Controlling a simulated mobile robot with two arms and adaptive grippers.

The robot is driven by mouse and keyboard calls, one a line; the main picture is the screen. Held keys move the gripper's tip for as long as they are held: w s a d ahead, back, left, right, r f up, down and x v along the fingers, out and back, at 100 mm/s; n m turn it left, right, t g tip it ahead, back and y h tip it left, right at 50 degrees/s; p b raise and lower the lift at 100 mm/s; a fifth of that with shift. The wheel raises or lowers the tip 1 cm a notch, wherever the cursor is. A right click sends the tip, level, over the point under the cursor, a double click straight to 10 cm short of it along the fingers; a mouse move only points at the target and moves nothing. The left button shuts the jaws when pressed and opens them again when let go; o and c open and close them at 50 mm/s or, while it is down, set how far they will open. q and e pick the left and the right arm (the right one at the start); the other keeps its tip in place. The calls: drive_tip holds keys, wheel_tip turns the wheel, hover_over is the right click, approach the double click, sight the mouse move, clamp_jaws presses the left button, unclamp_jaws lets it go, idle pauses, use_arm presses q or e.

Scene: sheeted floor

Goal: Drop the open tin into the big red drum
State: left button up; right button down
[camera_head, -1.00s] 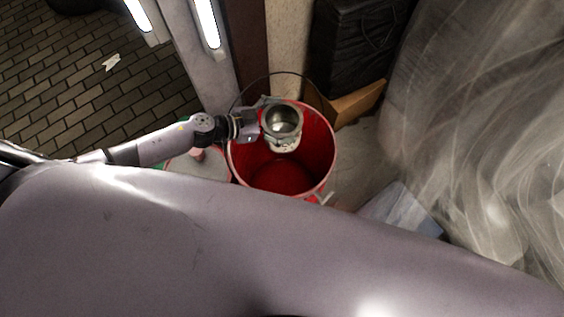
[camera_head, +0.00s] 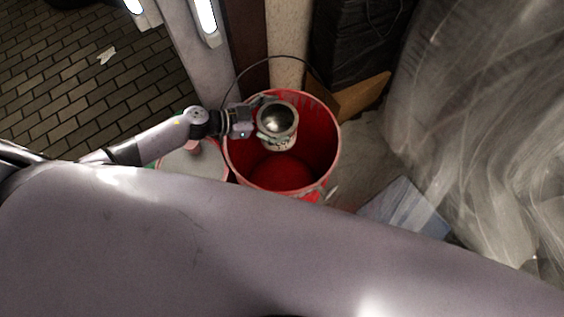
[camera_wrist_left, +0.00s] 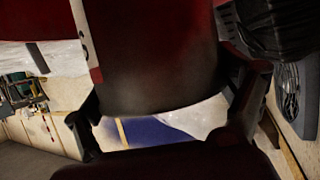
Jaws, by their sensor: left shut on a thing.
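The open tin (camera_head: 281,143) is a metal can with its round open top facing up. It is over the mouth of the big red drum (camera_head: 325,140), towards its left back side, with the drum's red inner wall and floor showing around and below it. My left gripper (camera_head: 268,121) comes in from the left and is shut on the tin's side. In the left wrist view, the gripper's dark fingers (camera_wrist_left: 168,115) stand at either side of a large dark reddish surface; I cannot tell for sure which object that is. My right gripper is not in view.
A pale round lid or container top (camera_head: 195,165) is left of the drum. A black stack (camera_head: 350,45) and a brown cardboard piece (camera_head: 362,95) stand behind it. Translucent plastic sheeting (camera_head: 480,120) fills the right. A blue-white flat piece (camera_head: 405,207) lies on the floor.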

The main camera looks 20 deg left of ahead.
use_arm(q)
drive_tip(key=shift+f, duration=0.1)
drive_tip(key=o, duration=1.4)
drive_tip(key=v, duration=1.2)
